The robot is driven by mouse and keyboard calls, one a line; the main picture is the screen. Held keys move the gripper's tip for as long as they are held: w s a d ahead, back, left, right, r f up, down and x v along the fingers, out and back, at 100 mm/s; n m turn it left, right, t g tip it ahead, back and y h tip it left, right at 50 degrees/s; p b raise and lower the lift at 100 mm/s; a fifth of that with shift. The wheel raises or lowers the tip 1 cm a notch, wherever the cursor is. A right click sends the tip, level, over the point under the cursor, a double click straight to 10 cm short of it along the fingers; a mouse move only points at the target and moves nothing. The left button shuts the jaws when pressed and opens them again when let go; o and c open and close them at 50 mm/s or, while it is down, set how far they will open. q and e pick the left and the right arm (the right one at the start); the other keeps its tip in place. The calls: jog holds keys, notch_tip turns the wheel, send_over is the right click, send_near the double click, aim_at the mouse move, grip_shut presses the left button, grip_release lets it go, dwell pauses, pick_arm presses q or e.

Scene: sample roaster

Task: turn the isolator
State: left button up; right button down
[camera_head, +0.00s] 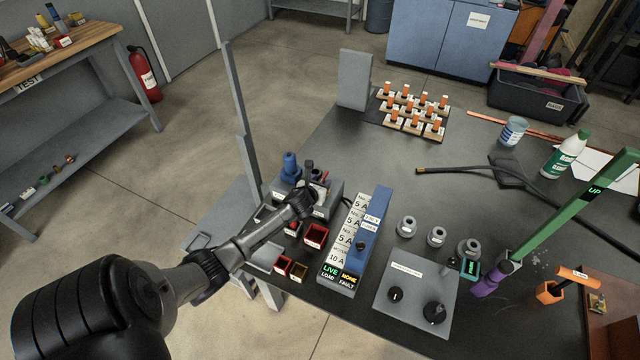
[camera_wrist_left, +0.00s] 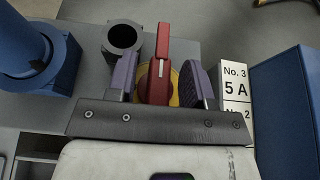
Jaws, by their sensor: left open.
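The isolator is a red handle (camera_wrist_left: 160,68) with a white line on it, set on a yellow disc (camera_wrist_left: 173,99), in the left wrist view. The handle points up the picture. My left gripper (camera_wrist_left: 161,80) is open, with one finger on each side of the handle and a gap visible on both sides. In the head view my left gripper (camera_head: 313,187) is over the grey box (camera_head: 332,207) at the left of the bench, and my arm and hand hide most of the isolator there. My right gripper is not in view.
A blue cylinder (camera_wrist_left: 22,45) and a grey round socket (camera_wrist_left: 122,38) stand close by. A labelled fuse strip (camera_head: 350,235) and blue bar (camera_head: 375,225) are to the right. Small red bins (camera_head: 316,235) sit in front. The bench's middle (camera_head: 400,180) is fairly clear.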

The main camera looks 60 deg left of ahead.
pick_arm(q)
jog(key=shift+c, duration=0.2)
grip_shut()
